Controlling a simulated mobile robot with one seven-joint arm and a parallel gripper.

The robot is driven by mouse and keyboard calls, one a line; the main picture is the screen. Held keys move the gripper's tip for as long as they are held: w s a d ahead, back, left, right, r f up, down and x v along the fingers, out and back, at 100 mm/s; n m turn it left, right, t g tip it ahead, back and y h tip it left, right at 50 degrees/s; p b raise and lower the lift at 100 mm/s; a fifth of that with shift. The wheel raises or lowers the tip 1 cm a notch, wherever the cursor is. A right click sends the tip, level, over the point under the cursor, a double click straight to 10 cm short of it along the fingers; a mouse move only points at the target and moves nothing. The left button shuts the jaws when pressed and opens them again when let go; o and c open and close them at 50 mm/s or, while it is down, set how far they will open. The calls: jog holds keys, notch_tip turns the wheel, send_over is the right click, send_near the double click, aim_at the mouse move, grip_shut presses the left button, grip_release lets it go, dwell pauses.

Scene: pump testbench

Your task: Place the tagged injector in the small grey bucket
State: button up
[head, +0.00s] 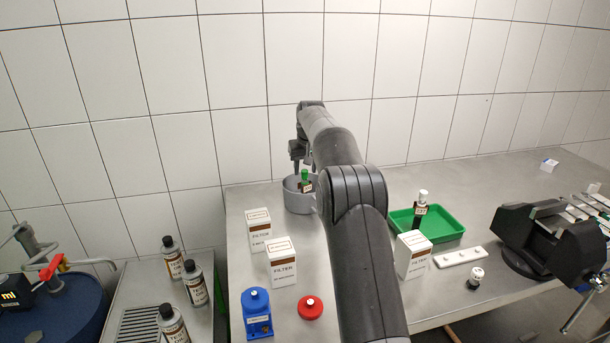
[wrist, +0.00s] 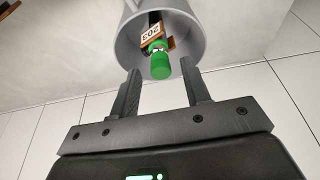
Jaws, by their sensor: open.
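The small grey bucket (head: 298,203) stands on the bench near the tiled wall. An injector with a green cap (head: 304,175) is in it, its cap showing above the rim. In the wrist view, the green-capped injector (wrist: 160,64) sits inside the bucket (wrist: 127,45), with a tag reading 203 on it. My gripper (wrist: 161,68) is open, its two fingers apart on either side of the green cap with gaps visible. In the head view my gripper (head: 300,166) is just above the bucket, partly hidden by my arm. The injector's lower end is hidden.
A green tray (head: 450,226) holds a white-capped injector (head: 420,204). A dark vise (head: 550,237) is at right. Bench surface between tray and wall is clear.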

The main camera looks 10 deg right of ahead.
jog(key=v, duration=0.8)
jog(key=shift+r, duration=0.3)
jog(key=s+a+r, duration=0.2)
jog(key=s+r, duration=0.1)
jog(key=s, duration=0.5)
jog(key=s+a+r+t, duration=0.1)
jog(key=s+r, duration=0.2)
jog(key=s, duration=0.6)
jog(key=s+a+r, duration=0.2)
jog(key=s+r, duration=0.1)
jog(key=s, duration=0.5)
jog(key=s+f, duration=0.4)
jog(key=s, duration=0.5)
jog(key=s+a+f, duration=0.1)
jog(key=s+f, duration=0.3)
jog(key=s, duration=0.5)
jog(key=s+a+f+t, duration=0.1)
jog(key=s+f, duration=0.3)
jog(key=s, duration=0.5)
jog(key=shift+s+a+f, duration=0.15)
jog(key=shift+s+f, duration=0.1)
jog(key=shift+s, duration=0.1)
